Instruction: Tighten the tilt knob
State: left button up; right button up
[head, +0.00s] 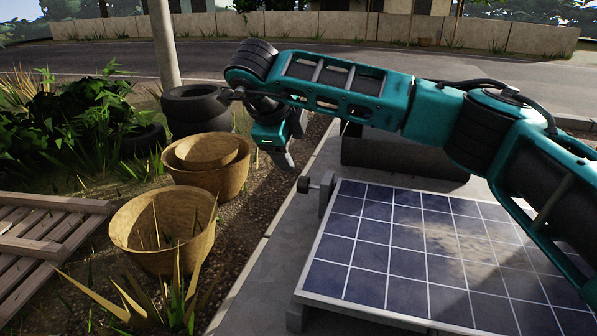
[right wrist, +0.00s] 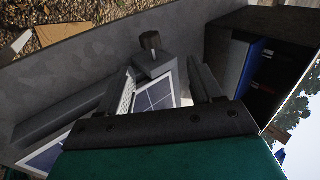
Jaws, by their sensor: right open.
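The tilt knob (head: 303,184) is a small dark knob on a short shaft at the left edge of the tilted solar panel (head: 391,250). The shaft runs into a grey bracket (head: 327,192). My right gripper (head: 287,157) hangs above and slightly left of the knob in the head view, pointing down. In the right wrist view, its two fingers (right wrist: 165,78) are spread with nothing between them. The knob (right wrist: 150,42) shows there beyond the fingertips, apart from them, on its grey block. My left gripper is not in view.
A dark box (head: 405,158) stands behind the panel; its open side shows in the right wrist view (right wrist: 262,70). Woven baskets (head: 165,262), stacked tires (head: 196,105) and a wooden pallet (head: 40,235) are at the left. A concrete curb (head: 268,245) runs beside the panel.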

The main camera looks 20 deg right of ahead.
aim_at(302, 178)
jog(key=shift+w+d+r+g+y+p, duration=0.95)
jog(key=shift+w+d+g+y+p, duration=0.45)
jog(key=shift+w+g+y, duration=0.6)
jog(key=f, duration=0.4)
jog(key=f+b, duration=0.1)
jog(key=f, duration=0.3)
jog(key=w+d+f, duration=0.1)
jog(key=f, duration=0.3)
jog(key=shift+f+b, duration=0.4)
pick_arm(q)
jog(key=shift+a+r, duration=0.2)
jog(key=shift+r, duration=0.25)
pick_arm(e)
jog(key=shift+c, duration=0.5)
jog(key=c, duration=1)
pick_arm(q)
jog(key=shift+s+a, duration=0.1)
pick_arm(e)
jog(key=shift+o, duration=0.2)
pick_arm(q)
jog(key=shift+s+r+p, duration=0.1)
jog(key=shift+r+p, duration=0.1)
jog(key=shift+p, duration=0.2)
pick_arm(e)
jog(key=shift+h, duration=0.3)
